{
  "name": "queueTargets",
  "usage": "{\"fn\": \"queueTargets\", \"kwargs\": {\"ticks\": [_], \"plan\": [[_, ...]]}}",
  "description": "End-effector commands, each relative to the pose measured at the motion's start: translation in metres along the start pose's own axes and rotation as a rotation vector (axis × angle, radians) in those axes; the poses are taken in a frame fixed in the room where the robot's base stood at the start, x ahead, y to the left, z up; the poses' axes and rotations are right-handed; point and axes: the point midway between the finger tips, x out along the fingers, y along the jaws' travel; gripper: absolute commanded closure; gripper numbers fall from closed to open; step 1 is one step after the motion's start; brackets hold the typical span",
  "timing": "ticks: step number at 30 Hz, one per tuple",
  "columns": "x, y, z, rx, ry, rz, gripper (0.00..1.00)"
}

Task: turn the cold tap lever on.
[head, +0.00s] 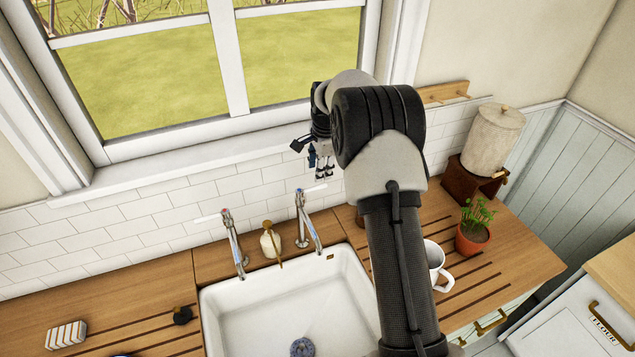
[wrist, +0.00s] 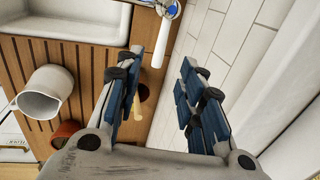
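The right tap (head: 307,226) stands behind the sink and has a blue-marked top, so it looks like the cold one. Its white lever (head: 315,189) points right along the wall. In the wrist view the blue-marked tap top (wrist: 169,8) is at the upper edge. The lever (wrist: 159,42) runs down from it, its free end appearing between my fingertips. My gripper (head: 322,168) is open and empty, just above and behind the lever's right end in the head view. Contact cannot be told. The left tap (head: 235,243) has a reddish mark and a white lever pointing left.
A soap bottle (head: 270,241) stands between the taps, behind the white sink (head: 245,310). The tiled wall (head: 150,205) is close behind. A white mug (head: 436,262), potted plant (head: 473,232) and stoneware crock (head: 492,140) stand on the right counter.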

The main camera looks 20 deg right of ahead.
Motion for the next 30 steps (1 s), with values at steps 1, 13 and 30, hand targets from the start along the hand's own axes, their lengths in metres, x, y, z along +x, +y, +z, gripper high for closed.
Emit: {"fn": "queueTargets", "kwargs": {"ticks": [1,13,30], "plan": [[0.012,0.001,0.000,0.000,-0.001,0.003,0.65],[0.078,-0.001,0.000,-0.001,0.000,0.000,0.65],[0.087,0.000,0.000,-0.001,0.000,-0.001,0.74]]}}
